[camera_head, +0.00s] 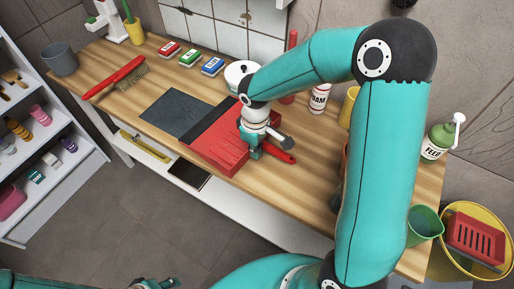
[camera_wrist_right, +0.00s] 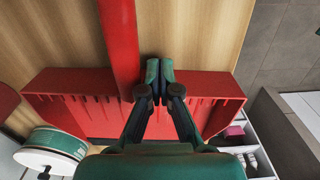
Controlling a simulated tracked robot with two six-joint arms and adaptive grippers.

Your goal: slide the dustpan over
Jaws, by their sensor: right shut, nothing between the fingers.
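The red dustpan (camera_head: 215,148) lies flat on the wooden workbench, its red handle (camera_head: 284,157) pointing to the lower right. A dark grey flat mat (camera_head: 178,112) lies at its far left side, and the pan's dark front edge meets or overlaps it; I cannot tell which. My right gripper (camera_head: 256,153) is shut and empty, low by the handle end of the pan. In the right wrist view its fingertips (camera_wrist_right: 159,70) are together at the pan's back wall, just beside the handle (camera_wrist_right: 118,45). I cannot tell if they touch. My left gripper (camera_head: 155,284) shows partly at the bottom edge.
A red-handled brush (camera_head: 117,78) and a grey cup (camera_head: 60,58) are on the left of the bench. The bench's front edge runs close beside the pan.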

